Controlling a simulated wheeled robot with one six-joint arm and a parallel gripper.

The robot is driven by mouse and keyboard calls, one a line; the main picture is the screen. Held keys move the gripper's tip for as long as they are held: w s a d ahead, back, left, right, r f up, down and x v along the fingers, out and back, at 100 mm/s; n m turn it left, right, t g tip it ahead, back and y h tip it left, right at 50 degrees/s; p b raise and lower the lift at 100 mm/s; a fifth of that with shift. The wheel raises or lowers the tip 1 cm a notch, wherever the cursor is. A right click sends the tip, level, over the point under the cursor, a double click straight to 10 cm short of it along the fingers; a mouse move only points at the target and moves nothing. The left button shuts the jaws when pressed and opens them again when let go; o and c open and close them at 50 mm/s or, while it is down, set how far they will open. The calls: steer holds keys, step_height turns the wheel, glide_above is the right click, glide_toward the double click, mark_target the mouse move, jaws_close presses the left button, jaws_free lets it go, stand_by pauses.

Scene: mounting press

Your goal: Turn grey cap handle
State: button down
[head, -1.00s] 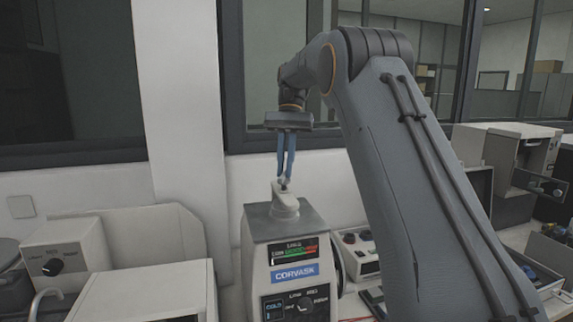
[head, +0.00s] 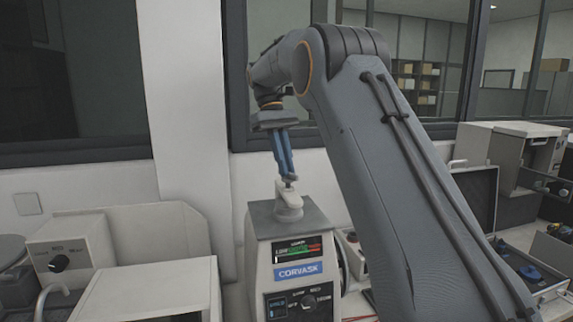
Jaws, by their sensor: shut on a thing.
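The mounting press (head: 262,252) stands in the middle of the bench, with a dial, a small display and a blue CORVASK label on its front. The grey cap (head: 288,209) sits on its top plate, and its handle (head: 291,180) sticks up from it. My gripper (head: 288,176) comes down from above, tilted, with its blue fingers shut on the cap handle. The fingertips hide part of the handle.
A cream box with a black knob (head: 58,263) and a large pale machine stand to the left. An open dark case (head: 478,195) and a boxy instrument (head: 505,150) are to the right. A window and wall lie behind the press.

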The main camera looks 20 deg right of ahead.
steer(key=n, duration=0.2)
steer(key=n+t+h, duration=0.1)
steer(key=n, duration=0.3)
steer(key=shift+s+a+r+n+t+h, duration=0.1)
steer(key=shift+s+a+n+t+h, duration=0.2)
steer(key=shift+t+h, duration=0.1)
steer(key=n+t, duration=0.1)
steer(key=n, duration=0.1)
steer(key=n+t, duration=0.1)
steer(key=n, duration=0.2)
steer(key=shift+s+h, duration=0.2)
steer(key=shift+h, duration=0.2)
steer(key=shift+n, duration=0.4)
steer(key=c, duration=1.8)
jaws_free()
steer(key=shift+c, duration=0.2)
steer(key=b+v, duration=0.2)
steer(key=v, duration=0.5)
steer(key=shift+a+r+b, duration=0.2)
steer(key=shift+r+b, duration=0.15)
steer(key=shift+b, duration=0.05)
